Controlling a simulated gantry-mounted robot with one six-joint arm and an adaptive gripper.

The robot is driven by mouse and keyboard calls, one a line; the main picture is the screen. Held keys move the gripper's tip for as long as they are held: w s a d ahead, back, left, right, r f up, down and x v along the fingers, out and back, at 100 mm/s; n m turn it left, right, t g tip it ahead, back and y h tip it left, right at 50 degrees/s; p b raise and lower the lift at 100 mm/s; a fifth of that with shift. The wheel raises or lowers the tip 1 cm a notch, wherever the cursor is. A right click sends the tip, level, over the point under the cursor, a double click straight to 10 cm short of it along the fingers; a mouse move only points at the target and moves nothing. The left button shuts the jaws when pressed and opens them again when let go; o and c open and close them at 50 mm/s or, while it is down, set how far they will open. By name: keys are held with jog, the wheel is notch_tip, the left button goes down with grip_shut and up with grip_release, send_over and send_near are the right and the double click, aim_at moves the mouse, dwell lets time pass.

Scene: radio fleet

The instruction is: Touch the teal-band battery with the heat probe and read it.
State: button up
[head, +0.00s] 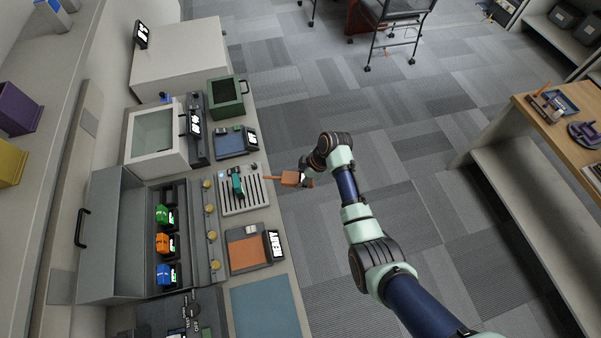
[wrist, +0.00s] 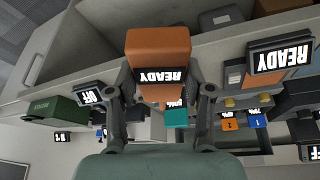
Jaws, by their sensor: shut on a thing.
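My gripper (head: 307,180) is shut on the orange heat probe (head: 290,178), held at the counter's front edge. Its thin tip points left toward a grey slotted tray (head: 257,199). In the wrist view, the probe (wrist: 158,48) sits between my fingers (wrist: 163,97), and its screen reads READY, upside down. The teal-band battery (head: 237,185) appears to be the teal and dark piece on the slotted tray. A teal block (wrist: 176,118) shows just past the probe in the wrist view. In the head view the probe tip is apart from the battery.
Green (head: 162,214), orange (head: 162,243) and blue (head: 165,274) batteries stand in a grey bay rack. A device with an orange pad (head: 248,252) and a lit screen sits in front of it. A green box (head: 227,96) stands farther back. Open floor lies right of the counter.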

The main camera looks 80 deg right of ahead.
aim_at(285, 183)
jog(key=shift+w+a, duration=0.5)
jog(key=shift+w, duration=0.35)
jog(key=shift+w+a, duration=0.5)
jog(key=shift+w, duration=0.3)
jog(key=shift+w+a, duration=0.5)
jog(key=shift+w, duration=0.35)
jog(key=shift+w+a, duration=0.4)
jog(key=shift+w, duration=0.3)
dwell(0.5)
jog(key=shift+s+d, duration=0.6)
jog(key=shift+s, duration=0.4)
jog(key=shift+s+d, duration=0.55)
jog(key=shift+s, duration=0.5)
jog(key=shift+s+d, duration=0.6)
jog(key=shift+s, duration=0.4)
